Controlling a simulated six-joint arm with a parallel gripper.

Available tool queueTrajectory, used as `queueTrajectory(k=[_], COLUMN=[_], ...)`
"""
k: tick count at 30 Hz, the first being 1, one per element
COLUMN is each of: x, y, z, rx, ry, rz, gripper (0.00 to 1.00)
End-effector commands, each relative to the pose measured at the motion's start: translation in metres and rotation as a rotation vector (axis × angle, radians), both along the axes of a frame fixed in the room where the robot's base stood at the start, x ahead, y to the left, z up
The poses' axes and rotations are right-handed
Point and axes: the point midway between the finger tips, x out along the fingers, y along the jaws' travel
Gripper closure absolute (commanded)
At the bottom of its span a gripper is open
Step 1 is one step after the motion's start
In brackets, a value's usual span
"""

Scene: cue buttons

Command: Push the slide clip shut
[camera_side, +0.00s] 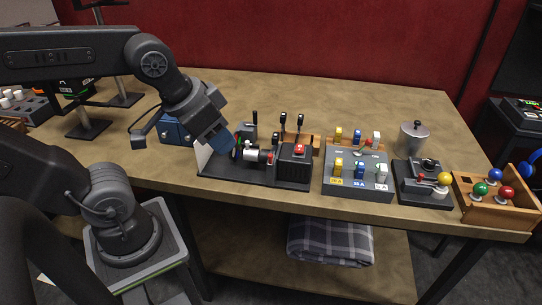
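My gripper (236,154) points down at the left part of a black-based device (262,183), its blue end close to a white cylinder (254,155) there. I cannot tell whether it touches the device or whether its fingers are open. I cannot make out which part is the slide clip; it is too small or hidden. The device also has a light panel (203,158) at its left, several black upright levers and a dark box with a red button (299,149).
A grey panel (357,189) with yellow, blue and white switches stands to the right. Beyond it are a dark joystick-like unit (425,186), a metal canister (413,139) and a wooden box (492,208) with coloured balls. A blue box (173,131) sits behind my gripper. The table's back is mostly clear.

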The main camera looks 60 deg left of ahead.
Motion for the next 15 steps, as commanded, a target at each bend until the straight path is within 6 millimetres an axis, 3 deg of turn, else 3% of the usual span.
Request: queueTrajectory(k=[5, 9, 15], x=[0.029, 0.068, 0.116], y=[0.007, 0.018, 0.035], z=[0.011, 0.019, 0.015], rx=[0.056, 0.101, 0.112], ry=[0.115, 0.252, 0.407], rz=[-0.109, -0.267, -0.481], gripper=[0.61, 0.61, 0.61])
